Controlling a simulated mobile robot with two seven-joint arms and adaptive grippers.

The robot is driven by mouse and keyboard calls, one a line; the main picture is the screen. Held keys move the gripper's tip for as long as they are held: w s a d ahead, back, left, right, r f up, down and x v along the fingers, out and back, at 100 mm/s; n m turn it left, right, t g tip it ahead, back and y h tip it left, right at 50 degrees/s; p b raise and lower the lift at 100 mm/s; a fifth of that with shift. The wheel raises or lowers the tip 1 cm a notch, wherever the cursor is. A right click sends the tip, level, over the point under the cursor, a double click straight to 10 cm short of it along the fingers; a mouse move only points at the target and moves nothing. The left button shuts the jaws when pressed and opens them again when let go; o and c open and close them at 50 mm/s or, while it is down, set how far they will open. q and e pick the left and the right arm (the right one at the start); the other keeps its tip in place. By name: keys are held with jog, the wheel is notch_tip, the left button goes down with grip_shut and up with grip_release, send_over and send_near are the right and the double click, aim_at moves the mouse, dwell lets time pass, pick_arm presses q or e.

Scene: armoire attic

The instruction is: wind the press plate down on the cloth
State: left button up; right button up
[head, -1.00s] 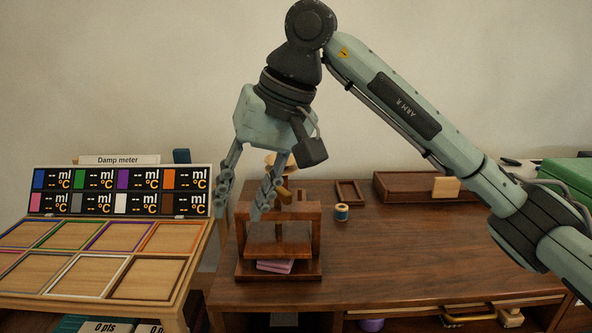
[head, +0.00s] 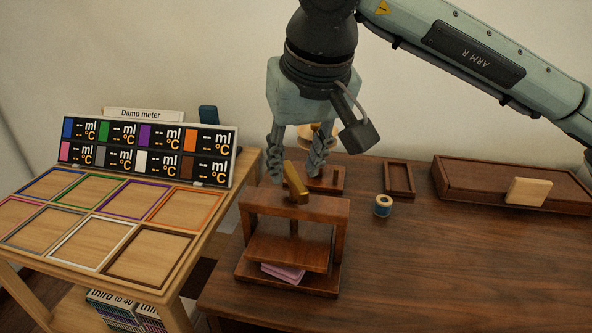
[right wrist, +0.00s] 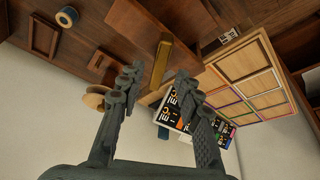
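The small wooden press stands on the desk, with a top beam (head: 322,207) and a brass crank handle (head: 295,182) above it. Its wooden press plate (head: 288,253) hangs inside the frame, low over the folded pink cloth (head: 283,272). The cloth's front edge sticks out; I cannot tell whether the plate touches it. My right gripper (head: 296,172) points down above the press, its fingers apart on either side of the handle. In the right wrist view, the handle (right wrist: 160,63) shows between the open fingertips, not visibly gripped. My left gripper is not in view.
Left of the press stands a damp meter (head: 150,147) over a board of coloured frames (head: 150,250). On the desk to the right are a blue spool (head: 383,206), a small tray (head: 399,178) and a long wooden box (head: 500,180). The desk's front right is clear.

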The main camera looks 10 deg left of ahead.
aim_at(294, 175)
jog(key=shift+x, duration=1.8)
grip_shut()
